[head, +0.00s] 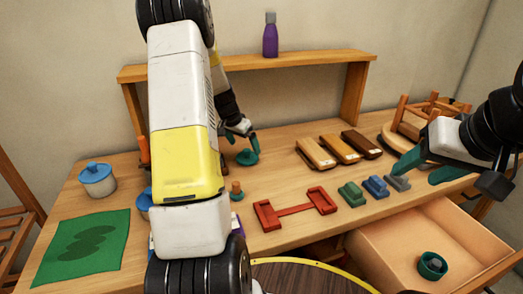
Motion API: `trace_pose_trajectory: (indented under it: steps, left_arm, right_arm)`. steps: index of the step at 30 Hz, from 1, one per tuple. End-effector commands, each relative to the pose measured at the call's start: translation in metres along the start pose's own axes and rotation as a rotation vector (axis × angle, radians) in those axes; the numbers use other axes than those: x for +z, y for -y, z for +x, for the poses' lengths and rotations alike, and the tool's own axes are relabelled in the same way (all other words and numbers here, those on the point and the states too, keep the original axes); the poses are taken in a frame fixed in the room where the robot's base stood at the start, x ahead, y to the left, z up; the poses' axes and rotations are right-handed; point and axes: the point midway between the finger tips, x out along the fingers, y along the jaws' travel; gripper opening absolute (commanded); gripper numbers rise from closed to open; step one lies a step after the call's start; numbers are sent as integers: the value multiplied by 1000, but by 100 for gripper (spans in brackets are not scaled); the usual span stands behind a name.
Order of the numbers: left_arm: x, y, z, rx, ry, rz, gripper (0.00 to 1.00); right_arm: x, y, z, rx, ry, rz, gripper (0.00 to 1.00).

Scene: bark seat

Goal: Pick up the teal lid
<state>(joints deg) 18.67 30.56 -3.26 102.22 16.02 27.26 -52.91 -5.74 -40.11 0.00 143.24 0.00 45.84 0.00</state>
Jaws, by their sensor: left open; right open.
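The teal lid (246,158) appears to lie on the wooden table, below the shelf and left of the wooden blocks. My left gripper (242,141) is just above and behind it, with its teal fingers pointing down and apart. The fingers and lid are similar in colour, so I cannot tell whether they touch. My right gripper (418,172) is open and empty at the right, above the table's front edge near the small coloured blocks.
A purple bottle (270,38) stands on the shelf (290,65). A white jar with a blue lid (98,180) and a green mat (85,247) are at left. A red tool (296,208) lies in front. The open drawer (385,262) holds a dark green ring (432,265). My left arm hides the table's middle-left.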

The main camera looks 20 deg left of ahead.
Motion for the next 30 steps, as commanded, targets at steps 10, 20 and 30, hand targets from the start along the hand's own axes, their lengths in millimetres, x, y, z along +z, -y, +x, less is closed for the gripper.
trace_pose_trajectory:
  steps: [10,20,30]
  left_arm:
    - [3,-1,47,1,1,-1,100]
    - [2,-1,51,0,0,0,92]
    - [2,-1,51,0,0,-1,43]
  right_arm:
    - [0,0,0,0,0,0,54]
    - [0,0,0,0,0,0,54]
    - [0,0,0,0,0,0,54]
